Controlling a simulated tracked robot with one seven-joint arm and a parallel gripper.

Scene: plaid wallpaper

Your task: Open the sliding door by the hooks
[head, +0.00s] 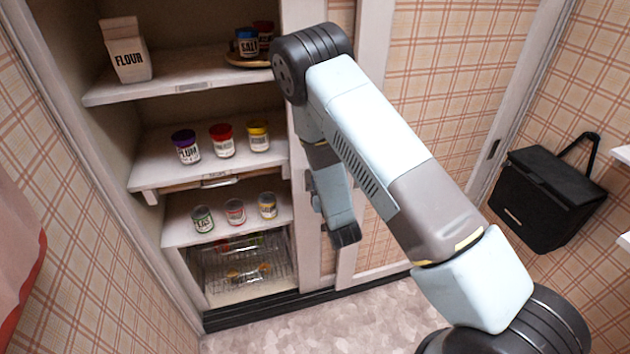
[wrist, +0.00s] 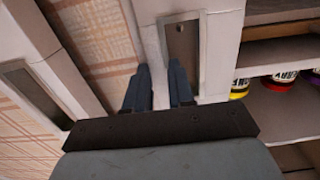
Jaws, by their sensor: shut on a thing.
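The sliding door (head: 328,25) is a plaid panel in a white frame, right of the open shelves in the head view. In the wrist view, its white frame (wrist: 218,60) carries a recessed metal pull plate (wrist: 183,42). In the head view my arm covers part of the door, and my fingertips are not clearly visible.
The open cupboard has shelves (head: 180,88) with a flour carton (head: 126,55), several jars and a wire basket (head: 245,270). Another plaid panel (head: 450,75) stands right, with a dark recessed pull (head: 494,148). A black box (head: 547,205) hangs on the right wall. The floor (head: 330,325) is clear.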

